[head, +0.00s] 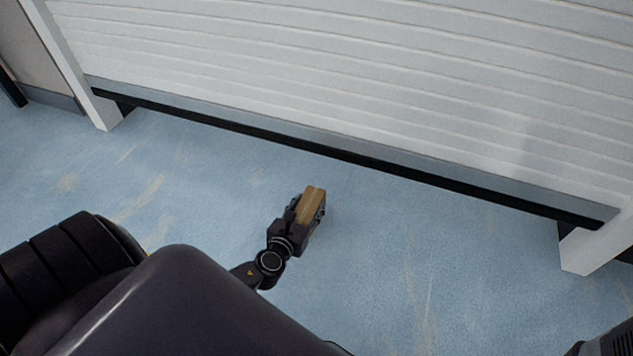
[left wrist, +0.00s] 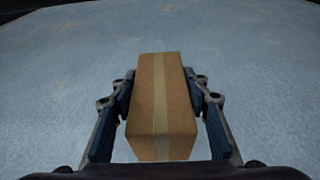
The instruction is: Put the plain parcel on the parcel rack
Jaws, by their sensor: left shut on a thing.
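The plain parcel (head: 312,204) is a small brown cardboard box with a lighter tape strip. My left gripper (head: 307,210) is shut on it and holds it out in front of me in the head view. In the left wrist view the parcel (left wrist: 161,105) sits between the two fingers of the left gripper (left wrist: 161,90), one finger on each side. The parcel rack is in neither view. My right gripper does not show clearly; only a dark piece is at the bottom right corner of the head view.
A white slatted roller shutter (head: 340,80) with a black bottom edge spans the far side. White posts (head: 100,108) and (head: 588,250) stand at its ends. The blue scuffed floor (head: 430,250) between me and the shutter is clear.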

